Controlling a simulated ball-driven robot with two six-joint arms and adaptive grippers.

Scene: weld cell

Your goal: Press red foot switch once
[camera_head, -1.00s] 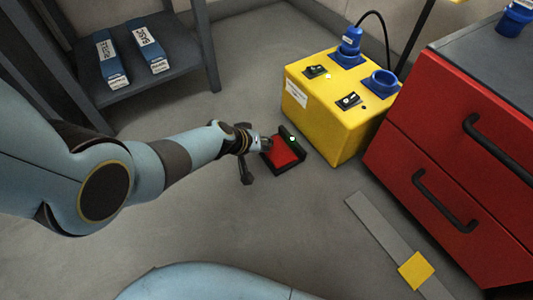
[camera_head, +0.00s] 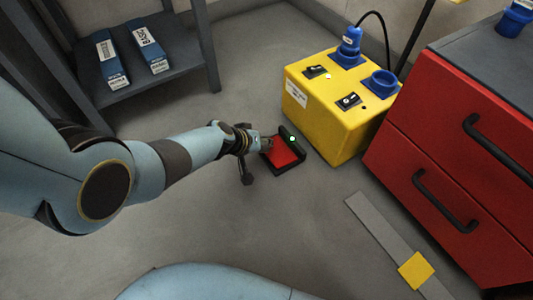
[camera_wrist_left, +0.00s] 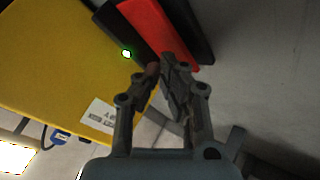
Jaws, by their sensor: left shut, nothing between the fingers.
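The red foot switch (camera_head: 283,155) lies on the floor in the head view, a red pedal in a black frame with a lit green light (camera_head: 292,139) at its back edge. It also shows at the top of the left wrist view (camera_wrist_left: 160,32), where the green light is lit too. My left gripper (camera_head: 267,144) is shut and empty, with its fingertips at the left edge of the switch in the head view. In the left wrist view my left gripper's fingertips (camera_wrist_left: 163,66) lie close to the red pedal. I cannot tell whether they touch it. My right gripper is not in view.
A yellow box (camera_head: 335,120) with blue sockets and black switches stands right behind the foot switch. A red drawer cabinet (camera_head: 450,150) is at the right. A grey shelf (camera_head: 190,62) with blue boxes is at the left back. Floor in front is mostly clear.

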